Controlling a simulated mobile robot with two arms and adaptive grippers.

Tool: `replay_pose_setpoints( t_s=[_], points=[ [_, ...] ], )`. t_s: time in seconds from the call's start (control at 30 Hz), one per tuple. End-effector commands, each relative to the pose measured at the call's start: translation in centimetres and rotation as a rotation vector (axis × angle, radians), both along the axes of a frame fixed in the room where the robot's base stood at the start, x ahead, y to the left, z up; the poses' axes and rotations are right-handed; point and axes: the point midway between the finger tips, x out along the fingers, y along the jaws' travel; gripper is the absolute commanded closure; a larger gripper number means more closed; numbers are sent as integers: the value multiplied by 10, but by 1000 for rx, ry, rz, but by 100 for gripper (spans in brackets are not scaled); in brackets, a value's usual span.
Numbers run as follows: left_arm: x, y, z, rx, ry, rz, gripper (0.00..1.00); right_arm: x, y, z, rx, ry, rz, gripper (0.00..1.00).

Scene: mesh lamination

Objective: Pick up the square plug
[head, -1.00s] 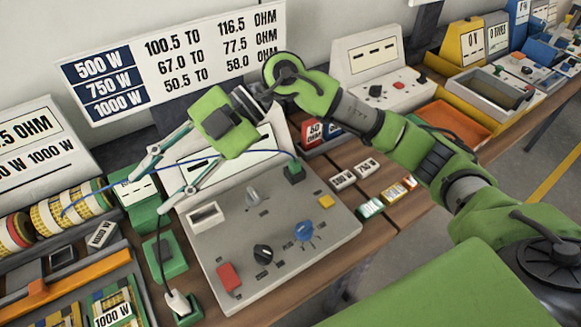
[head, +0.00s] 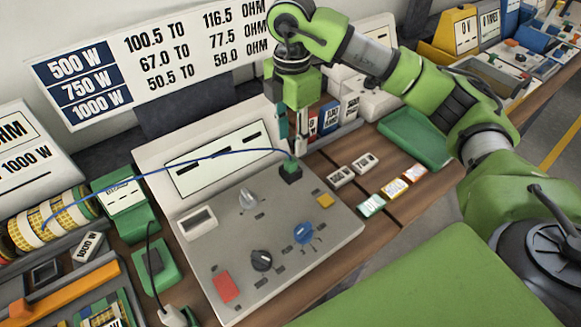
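Which part is the square plug is not certain. A small green block (head: 290,172) with a dark top sits at the back right of the grey test panel (head: 335,240), and a blue wire (head: 190,158) runs to it. A white-and-green plug (head: 173,316) on a black cable lies at the bottom left, partly cut off by the frame. My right gripper (head: 292,143) points down just behind and above the green block. Its fingers look apart, with nothing seen between them; the view is partly side-on. My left gripper is out of view.
The panel carries a red switch (head: 226,288), a black knob (head: 261,260) and a blue knob (head: 303,233). A wire spool (head: 50,222) and green box (head: 127,205) stand left. A green tray (head: 415,140) and small labelled blocks (head: 397,187) lie right.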

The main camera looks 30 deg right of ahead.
Motion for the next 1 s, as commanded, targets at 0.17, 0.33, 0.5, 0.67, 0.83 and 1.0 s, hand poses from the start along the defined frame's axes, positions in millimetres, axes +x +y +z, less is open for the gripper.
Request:
replay_pose_setpoints(
  t_s=[0.17, 0.33, 0.5, 0.67, 0.83, 1.0],
  points=[
    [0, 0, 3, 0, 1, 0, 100, 0, 0, -17, 0, 0, 1, 63],
    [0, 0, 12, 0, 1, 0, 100, 1, 0, -30, 0, 4, 0, 63],
    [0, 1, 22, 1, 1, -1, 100, 4, -1, -57, 0, 4, 2, 63],
    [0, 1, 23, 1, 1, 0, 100, 5, -1, -70, 1, 1, 1, 63],
    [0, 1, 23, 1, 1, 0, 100, 5, -1, -71, 1, -1, 2, 63],
    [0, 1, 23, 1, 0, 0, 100, 5, 0, -71, 1, -1, 2, 94]
  ],
)
